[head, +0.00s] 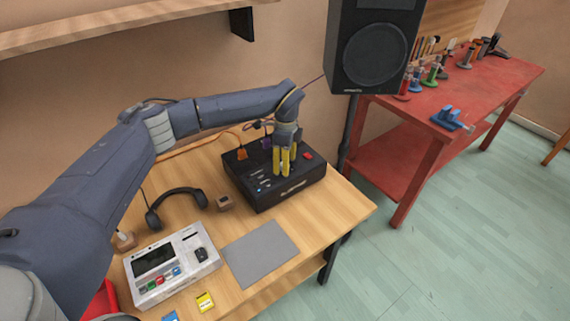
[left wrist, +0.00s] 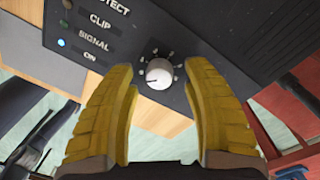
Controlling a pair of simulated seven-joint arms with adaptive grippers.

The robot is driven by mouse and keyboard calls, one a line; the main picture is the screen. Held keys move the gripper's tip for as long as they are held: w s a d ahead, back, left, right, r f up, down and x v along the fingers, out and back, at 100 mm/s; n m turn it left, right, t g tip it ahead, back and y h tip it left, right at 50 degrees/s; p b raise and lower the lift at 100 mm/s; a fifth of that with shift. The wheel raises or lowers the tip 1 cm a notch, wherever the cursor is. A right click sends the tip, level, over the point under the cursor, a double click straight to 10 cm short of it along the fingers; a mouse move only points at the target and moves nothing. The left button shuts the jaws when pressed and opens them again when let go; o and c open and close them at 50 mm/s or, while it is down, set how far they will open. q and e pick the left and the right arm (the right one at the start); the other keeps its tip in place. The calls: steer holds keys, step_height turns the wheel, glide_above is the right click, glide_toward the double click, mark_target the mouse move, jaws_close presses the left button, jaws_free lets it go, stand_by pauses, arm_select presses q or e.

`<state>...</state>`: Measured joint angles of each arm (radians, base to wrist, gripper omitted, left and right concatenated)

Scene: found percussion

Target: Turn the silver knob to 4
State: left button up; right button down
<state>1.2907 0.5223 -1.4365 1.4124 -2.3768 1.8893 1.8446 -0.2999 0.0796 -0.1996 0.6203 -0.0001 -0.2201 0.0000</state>
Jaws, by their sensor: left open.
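The silver knob (left wrist: 159,74) sits on the face of the black amplifier box (left wrist: 215,35), with a ring of small marks around it. The digits are too small to read, and a dark pointer line shows on the knob's left side. My left gripper (left wrist: 163,95) is open, with one yellow finger on each side of the knob and gaps between. In the head view my left gripper (head: 283,174) points down at the top of the black box (head: 292,193), and its fingers hide the knob there. My right gripper is not in view.
On the wooden table (head: 345,204) are a grey mat (head: 260,253), a white sampler (head: 172,266), headphones (head: 178,195) and a small wooden block (head: 224,202). A speaker (head: 372,48) stands behind the box, and a red bench (head: 480,90) is at the right.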

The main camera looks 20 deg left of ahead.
arm_select(q)
steer(key=shift+f, duration=0.3)
steer(key=shift+c, duration=0.4)
